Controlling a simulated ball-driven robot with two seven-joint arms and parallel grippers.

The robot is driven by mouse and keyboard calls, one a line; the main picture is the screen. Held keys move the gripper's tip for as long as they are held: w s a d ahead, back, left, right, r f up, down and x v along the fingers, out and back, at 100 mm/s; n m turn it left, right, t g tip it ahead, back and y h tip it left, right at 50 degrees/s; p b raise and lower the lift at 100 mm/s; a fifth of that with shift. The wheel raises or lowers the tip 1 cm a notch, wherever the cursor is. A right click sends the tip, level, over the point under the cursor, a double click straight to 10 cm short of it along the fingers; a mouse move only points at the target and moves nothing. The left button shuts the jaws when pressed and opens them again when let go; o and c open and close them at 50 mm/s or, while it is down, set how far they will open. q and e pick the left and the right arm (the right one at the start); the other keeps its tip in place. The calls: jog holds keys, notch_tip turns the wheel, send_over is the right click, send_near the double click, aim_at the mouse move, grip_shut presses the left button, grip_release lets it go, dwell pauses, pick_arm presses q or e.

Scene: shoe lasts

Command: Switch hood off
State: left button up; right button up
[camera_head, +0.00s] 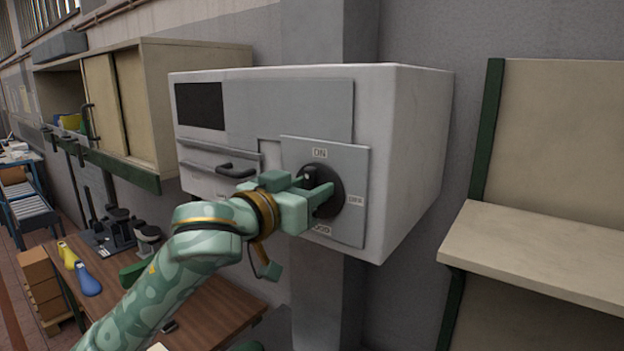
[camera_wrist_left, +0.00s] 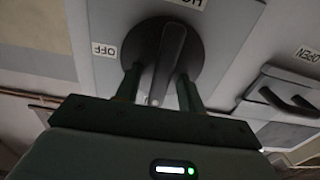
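The hood control box is a white cabinet (camera_head: 410,150) on a grey column. Its grey switch plate (camera_head: 350,220) carries a round black knob (camera_head: 336,206), with ON above, OFF at the right and a HOOD label below. In the left wrist view, which looks upside down, the knob's bar handle (camera_wrist_left: 168,62) points roughly toward the ON side. My left gripper (camera_head: 318,189) is at the knob, its fingers on either side of the handle with visible gaps; it also shows in the left wrist view (camera_wrist_left: 160,88). The fingers partly hide the knob. My right gripper is out of view.
A black pull handle (camera_head: 238,171) sits left of the plate. A cupboard (camera_head: 125,105) hangs at the left, above a wooden bench (camera_head: 205,310) with shoe lasts (camera_head: 87,280). A beige shelf (camera_head: 540,250) stands at the right. The space before the white box's right side is clear.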

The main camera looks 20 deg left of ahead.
pick_arm(q)
jog(key=shift+w, duration=0.25)
jog(key=shift+s+r, duration=0.1)
jog(key=shift+s, duration=0.05)
grip_shut()
